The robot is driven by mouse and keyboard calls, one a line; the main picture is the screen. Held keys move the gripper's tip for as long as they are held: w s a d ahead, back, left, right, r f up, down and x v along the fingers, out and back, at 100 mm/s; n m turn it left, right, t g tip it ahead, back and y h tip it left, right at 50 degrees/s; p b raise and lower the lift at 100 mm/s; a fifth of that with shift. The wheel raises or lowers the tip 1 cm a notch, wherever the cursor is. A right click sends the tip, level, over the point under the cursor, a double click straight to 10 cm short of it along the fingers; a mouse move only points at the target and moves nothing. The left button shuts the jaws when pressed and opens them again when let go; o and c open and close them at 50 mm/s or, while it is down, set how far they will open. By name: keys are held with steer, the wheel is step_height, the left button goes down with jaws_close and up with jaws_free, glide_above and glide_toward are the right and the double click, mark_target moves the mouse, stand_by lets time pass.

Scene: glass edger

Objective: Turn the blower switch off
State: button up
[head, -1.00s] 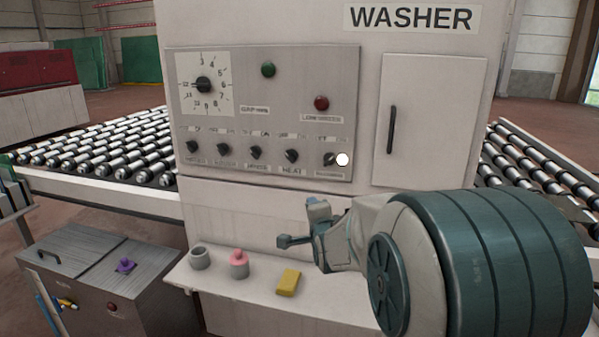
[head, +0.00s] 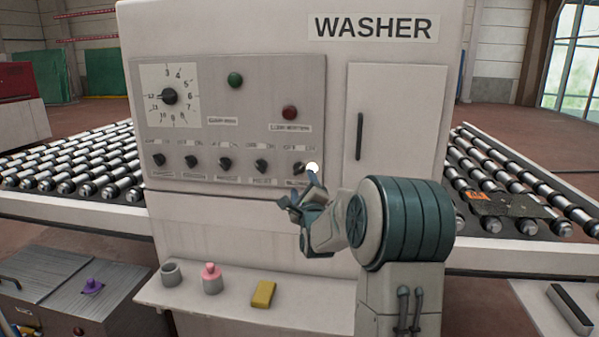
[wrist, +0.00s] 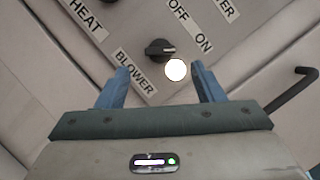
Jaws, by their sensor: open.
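The blower switch (head: 299,168) is a black rotary knob at the right end of the bottom row on the washer's grey panel (head: 225,75). In the wrist view the blower switch (wrist: 158,49) is between and beyond my fingertips, near the BLOWER label (wrist: 134,72). Its pale-marked end points toward the ON label (wrist: 203,42), away from OFF (wrist: 178,11). A bright white disc (wrist: 176,70) shows beside the knob. My gripper (head: 299,191) is open and empty, just below the switch in the head view; the wrist view also shows my gripper (wrist: 160,69) with fingers apart.
Several similar knobs, including the heat knob (head: 261,165), sit left of the switch. A door handle (head: 359,136) is to the right. A shelf (head: 235,300) below holds a grey cup (head: 171,274), a pink-topped bottle (head: 211,279) and a yellow block (head: 263,293).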

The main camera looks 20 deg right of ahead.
mark_target(299, 171)
steer(key=shift+p+x, duration=0.6)
steer(key=shift+x, duration=2.55)
steer(key=c, duration=1)
